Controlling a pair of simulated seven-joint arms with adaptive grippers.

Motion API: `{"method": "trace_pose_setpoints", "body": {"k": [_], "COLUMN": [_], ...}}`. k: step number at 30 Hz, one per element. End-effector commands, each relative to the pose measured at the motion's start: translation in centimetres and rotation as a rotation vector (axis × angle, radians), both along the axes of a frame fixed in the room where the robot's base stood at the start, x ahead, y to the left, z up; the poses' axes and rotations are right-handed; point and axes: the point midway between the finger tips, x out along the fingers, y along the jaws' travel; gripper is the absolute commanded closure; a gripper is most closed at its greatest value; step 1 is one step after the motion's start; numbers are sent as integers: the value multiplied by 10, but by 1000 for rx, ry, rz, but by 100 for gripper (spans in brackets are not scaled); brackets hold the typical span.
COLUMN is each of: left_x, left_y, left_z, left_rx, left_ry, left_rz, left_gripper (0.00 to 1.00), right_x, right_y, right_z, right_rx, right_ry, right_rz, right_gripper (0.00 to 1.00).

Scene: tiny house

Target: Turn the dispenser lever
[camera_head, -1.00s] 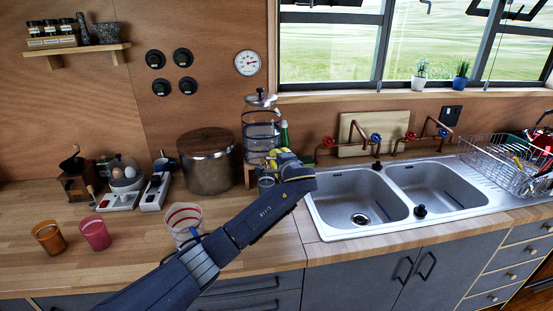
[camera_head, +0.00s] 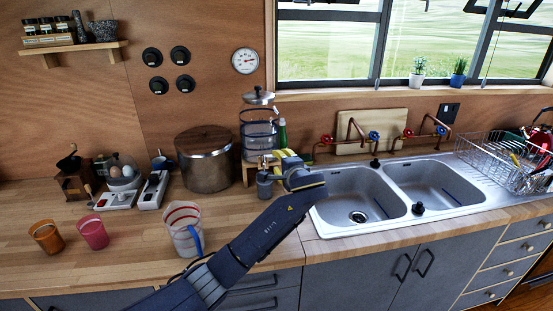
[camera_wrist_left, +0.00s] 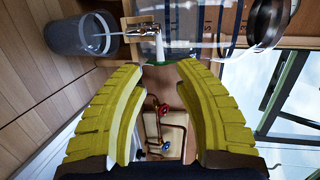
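The dispenser (camera_head: 258,128) is a clear, banded jar with a metal lid on a wooden stand, left of the sink. It also shows sideways at the top of the left wrist view (camera_wrist_left: 205,18). Its metal tap (camera_wrist_left: 112,32) points over a grey cup (camera_head: 264,186), which also shows in the wrist view (camera_wrist_left: 82,28). A pale, short piece (camera_wrist_left: 160,46) by the tap looks like the lever. My left gripper (camera_head: 277,157) is just right of the tap. In the wrist view its yellow fingers (camera_wrist_left: 156,74) are apart with nothing between them. My right gripper is out of view.
A large metal pot (camera_head: 205,165) stands left of the dispenser. A striped jug (camera_head: 183,222) stands near my left forearm. A green bottle (camera_head: 282,133) is behind the gripper. The double sink (camera_head: 357,194) with copper taps (camera_head: 352,131) lies to the right.

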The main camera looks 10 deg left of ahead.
Motion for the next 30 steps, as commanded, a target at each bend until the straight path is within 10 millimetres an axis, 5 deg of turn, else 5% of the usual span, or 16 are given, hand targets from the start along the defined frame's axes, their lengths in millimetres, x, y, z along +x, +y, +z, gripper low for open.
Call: {"method": "trace_pose_setpoints", "body": {"k": [12, 30], "left_x": [-41, -45], "left_y": [-22, -25], "left_z": [10, 11], "left_rx": [0, 1], "left_ry": [0, 1], "left_rz": [1, 1], "left_gripper": [69, 69], "right_x": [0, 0], "right_y": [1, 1], "right_z": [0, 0], "right_rx": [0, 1], "right_ry": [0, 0], "right_rz": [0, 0], "right_gripper": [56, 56]}}
